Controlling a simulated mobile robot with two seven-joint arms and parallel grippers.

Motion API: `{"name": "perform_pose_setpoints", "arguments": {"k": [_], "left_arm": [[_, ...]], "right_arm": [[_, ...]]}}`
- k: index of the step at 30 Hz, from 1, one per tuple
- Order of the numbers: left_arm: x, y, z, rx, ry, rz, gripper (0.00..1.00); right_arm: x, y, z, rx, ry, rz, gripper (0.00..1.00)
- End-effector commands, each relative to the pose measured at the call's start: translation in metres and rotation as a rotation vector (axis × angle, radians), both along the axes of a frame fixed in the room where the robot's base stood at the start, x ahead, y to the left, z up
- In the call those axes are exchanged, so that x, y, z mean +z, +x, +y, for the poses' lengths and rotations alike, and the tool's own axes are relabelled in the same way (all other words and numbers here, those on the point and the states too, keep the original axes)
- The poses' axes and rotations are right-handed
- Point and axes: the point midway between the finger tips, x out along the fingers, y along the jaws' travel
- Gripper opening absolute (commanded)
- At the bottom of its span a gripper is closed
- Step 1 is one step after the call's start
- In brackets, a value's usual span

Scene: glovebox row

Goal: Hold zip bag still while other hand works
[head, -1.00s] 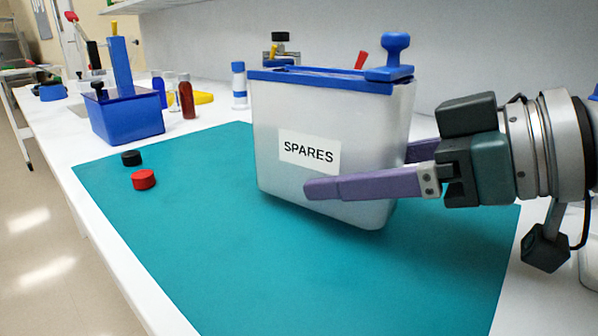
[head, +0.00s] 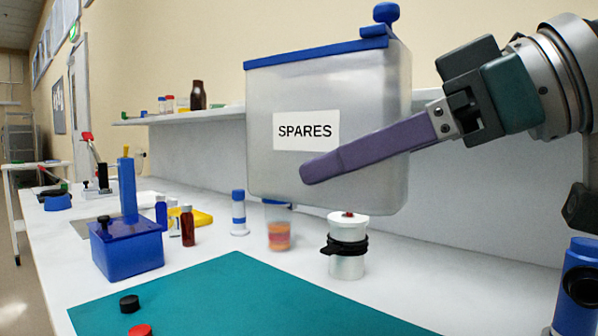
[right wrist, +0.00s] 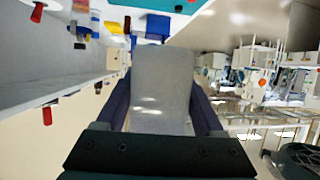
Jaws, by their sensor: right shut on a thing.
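The zip bag (head: 360,85) is translucent, with a blue strip (head: 315,53) along its top, a blue knob at its top right and a white SPARES label (head: 306,131). It hangs nearly upright in the air above the bench. My right gripper (head: 312,172) is shut on the bag from the right. One purple finger crosses the front face; the other is hidden behind the bag. In the right wrist view the bag (right wrist: 160,90) sits between both fingers. My left gripper is not in view.
A teal mat (head: 240,300) lies on the white bench with a black cap (head: 129,303) and a red cap (head: 140,330). A blue box (head: 127,252) and small bottles stand at the left.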

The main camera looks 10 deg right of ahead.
Motion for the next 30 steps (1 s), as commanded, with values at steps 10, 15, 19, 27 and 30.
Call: {"name": "perform_pose_setpoints", "arguments": {"k": [10,15,19,27,30], "left_arm": [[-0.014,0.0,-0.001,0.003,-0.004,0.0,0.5],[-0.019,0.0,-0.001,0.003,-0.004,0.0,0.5],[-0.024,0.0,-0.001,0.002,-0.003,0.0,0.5],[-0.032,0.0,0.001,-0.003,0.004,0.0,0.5],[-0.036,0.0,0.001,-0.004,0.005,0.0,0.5]], "right_arm": [[-0.022,0.0,0.0,0.0,-0.001,0.001,0.14],[-0.031,0.0,0.0,0.0,0.0,0.0,0.14],[-0.039,0.0,0.0,-0.001,0.0,0.0,0.14],[-0.054,0.0,0.0,0.0,0.001,0.001,0.14],[-0.059,0.0,0.0,0.0,0.0,0.0,0.14]]}}
